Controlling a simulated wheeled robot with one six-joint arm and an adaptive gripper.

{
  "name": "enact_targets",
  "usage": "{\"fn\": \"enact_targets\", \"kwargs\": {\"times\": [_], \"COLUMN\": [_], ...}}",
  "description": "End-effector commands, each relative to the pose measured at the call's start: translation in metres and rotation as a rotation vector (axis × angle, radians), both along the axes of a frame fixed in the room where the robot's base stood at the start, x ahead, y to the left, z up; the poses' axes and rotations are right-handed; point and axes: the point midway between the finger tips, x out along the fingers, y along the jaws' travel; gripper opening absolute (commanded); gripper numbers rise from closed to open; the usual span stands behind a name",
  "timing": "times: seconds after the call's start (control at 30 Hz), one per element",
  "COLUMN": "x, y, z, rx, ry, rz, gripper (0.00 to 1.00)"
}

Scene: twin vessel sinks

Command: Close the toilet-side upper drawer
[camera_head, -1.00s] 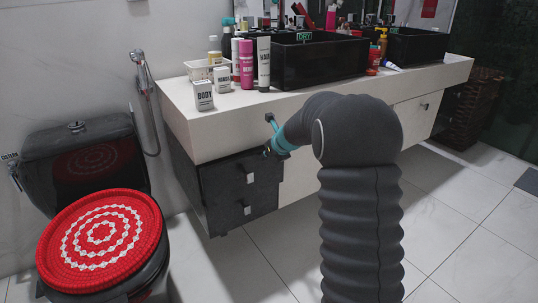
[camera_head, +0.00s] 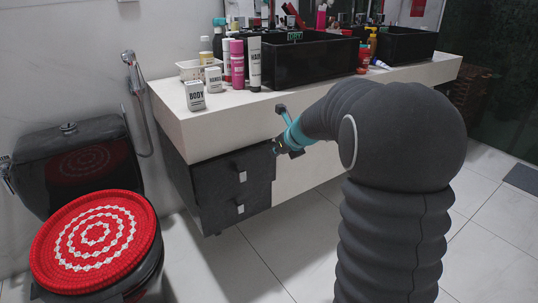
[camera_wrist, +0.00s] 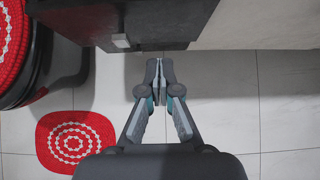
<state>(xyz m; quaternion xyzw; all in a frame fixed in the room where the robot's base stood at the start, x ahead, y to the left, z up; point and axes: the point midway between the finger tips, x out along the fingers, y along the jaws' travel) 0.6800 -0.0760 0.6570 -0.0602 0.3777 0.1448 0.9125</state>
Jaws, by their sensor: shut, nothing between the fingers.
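The toilet-side drawer unit is dark, with two stacked fronts under the left end of the counter. The upper drawer (camera_head: 222,178) has a small silver handle (camera_head: 242,177). It looks flush or nearly flush with the lower drawer (camera_head: 219,214); I cannot tell whether a small gap is left. My gripper (camera_head: 277,148) is shut and empty, near the right upper edge of the drawer front. In the wrist view my gripper (camera_wrist: 158,75) points at the floor just in front of the dark drawer unit (camera_wrist: 75,25), right of a silver handle (camera_wrist: 122,41). No contact shows.
A black toilet (camera_head: 65,150) with a red-and-white lid cover (camera_head: 97,240) stands left of the drawers. A red mat (camera_wrist: 70,140) lies on the tiled floor. Open floor lies in front.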

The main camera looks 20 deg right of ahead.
Motion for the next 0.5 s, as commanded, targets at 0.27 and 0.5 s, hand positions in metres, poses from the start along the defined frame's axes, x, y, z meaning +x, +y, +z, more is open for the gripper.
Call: {"fn": "enact_targets", "kwargs": {"times": [0.27,0.5], "x": [-0.011,-0.035], "y": [-0.002,-0.006], "z": [0.003,-0.084], "rx": [0.0,-0.084], "ry": [0.002,0.087], "rz": [0.004,0.039], "gripper": [0.4,0.54]}}
